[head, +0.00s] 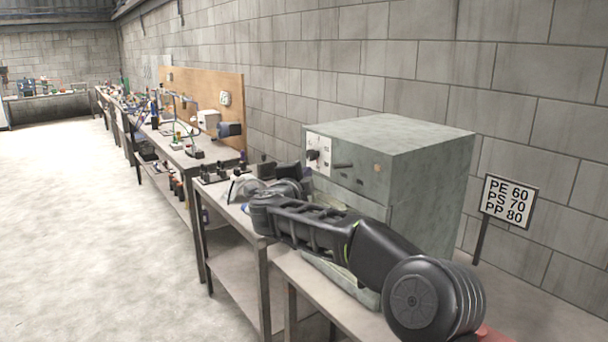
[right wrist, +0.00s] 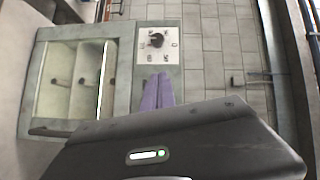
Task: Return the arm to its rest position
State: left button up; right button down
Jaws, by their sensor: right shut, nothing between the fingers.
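My right arm (head: 375,255) reaches in from the lower right, across the front of a grey-green box-shaped cabinet (head: 430,155). Its hand end is at the cabinet's left front, and the fingertips cannot be made out there. In the right wrist view my right gripper (right wrist: 159,80) shows two purple fingers together, shut and empty. They point towards a white control panel (right wrist: 158,45) with a black dial. That panel also shows in the head view (head: 318,150). My left gripper is not in view.
A sign (head: 508,202) reading PE 60, PS 70, PP 80 stands right of the cabinet. Cluttered workbenches (head: 190,145) run along the block wall to the left. The concrete floor (head: 80,230) at left is clear. A pale framed recess (right wrist: 72,80) shows beside the panel.

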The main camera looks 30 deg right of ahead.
jog(key=shift+d, duration=0.15)
dwell(0.3)
